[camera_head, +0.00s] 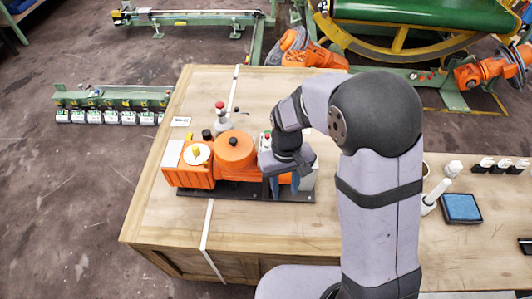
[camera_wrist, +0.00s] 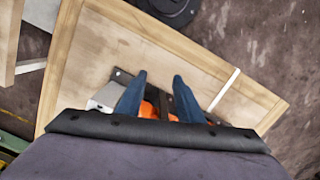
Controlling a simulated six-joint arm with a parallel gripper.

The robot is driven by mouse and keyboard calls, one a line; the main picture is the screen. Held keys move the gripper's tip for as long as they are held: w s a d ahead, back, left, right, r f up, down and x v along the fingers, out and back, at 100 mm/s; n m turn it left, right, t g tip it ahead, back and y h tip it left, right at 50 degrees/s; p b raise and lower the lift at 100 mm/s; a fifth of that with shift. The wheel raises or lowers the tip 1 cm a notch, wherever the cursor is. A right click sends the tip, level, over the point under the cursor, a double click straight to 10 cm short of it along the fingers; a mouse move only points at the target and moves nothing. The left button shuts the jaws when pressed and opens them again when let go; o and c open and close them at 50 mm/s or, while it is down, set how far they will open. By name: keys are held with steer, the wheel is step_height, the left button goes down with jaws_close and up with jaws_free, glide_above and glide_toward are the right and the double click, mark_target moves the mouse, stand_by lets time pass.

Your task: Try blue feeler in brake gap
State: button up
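The orange motor unit (camera_head: 233,153) stands on a dark baseplate (camera_head: 225,191) on the wooden table. My gripper (camera_head: 284,184) is over the right end of this unit, with its blue fingers pointing down beside a grey block (camera_head: 307,182). In the wrist view my gripper (camera_wrist: 159,80) shows two blue fingers spread apart, with nothing visible between their tips. Orange parts (camera_wrist: 148,109) and the dark baseplate (camera_wrist: 124,76) show below and between them. I cannot make out a blue feeler. The brake gap is hidden by my gripper and arm.
A red-topped lever device (camera_head: 221,113) stands behind the unit. A blue pad (camera_head: 461,207), a white cylinder (camera_head: 437,192) and small black-and-white blocks (camera_head: 485,164) are on the right. A white strip (camera_head: 208,225) crosses the table (camera_head: 265,225). The front of the table is mostly clear.

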steer(key=shift+m+t, duration=0.5)
steer(key=shift+t, duration=0.2)
steer(key=w+a+r, duration=0.1)
steer(key=w, duration=0.2)
steer(key=w+a+r, duration=0.1)
steer(key=w+a, duration=0.1)
steer(key=w, duration=0.1)
steer(key=w+a+r, duration=0.1)
steer(key=w+a, duration=0.1)
steer(key=w, duration=0.2)
steer(key=shift+r, duration=0.2)
steer(key=r+m, duration=0.1)
steer(key=w+r, duration=0.1)
steer(key=r, duration=0.1)
steer(key=w+a+r+m, duration=0.1)
steer(key=r, duration=0.1)
steer(key=shift+r+m, duration=0.2)
steer(key=shift+m, duration=0.1)
steer(key=shift+d, duration=0.1)
steer(key=shift+s+f, duration=0.1)
steer(key=shift+f, duration=0.15)
steer(key=shift+f+p, duration=1.15)
steer(key=shift+f, duration=2.3)
jaws_close()
